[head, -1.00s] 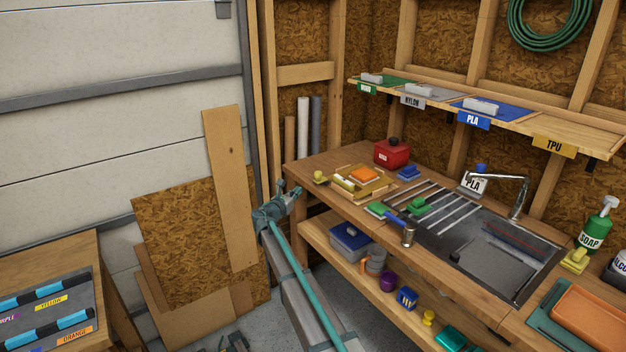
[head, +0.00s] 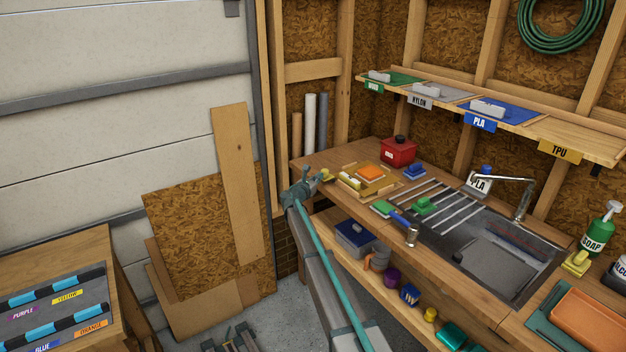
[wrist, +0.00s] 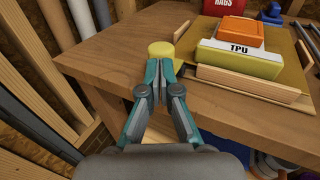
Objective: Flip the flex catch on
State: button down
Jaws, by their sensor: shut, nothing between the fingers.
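No part is labelled as the flex catch. A small yellow piece with a rounded top (head: 327,174) is at the left end of the wooden counter; it also shows in the wrist view (wrist: 161,48). My gripper (head: 317,180) is shut and empty. In the wrist view its fingertips (wrist: 160,70) are right at the near side of the yellow piece and hide its lower part. I cannot tell whether they touch it. Just right of it is a yellow tray (wrist: 244,83) with wooden rails, holding a yellow block marked TPU (wrist: 237,58) and an orange block (wrist: 240,33).
A red rags tin (head: 398,152) and a blue piece (head: 414,171) stand behind the tray. A drying rack and sink (head: 505,262) fill the counter's right. A shelf with labelled mats (head: 510,115) hangs above. A lower shelf holds a blue-lidded box (head: 355,236).

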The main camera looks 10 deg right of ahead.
aim_at(327, 174)
jog(key=shift+w+d, duration=0.45)
jog(key=shift+w, duration=0.15)
jog(key=d, duration=0.1)
jog(key=w+d+b, duration=0.2)
jog(key=d, duration=0.1)
jog(key=shift+d+f, duration=0.1)
jog(key=shift+f, duration=0.15)
jog(key=shift+w+d+r, duration=0.15)
jog(key=shift+d, duration=0.05)
jog(key=shift+r, duration=0.1)
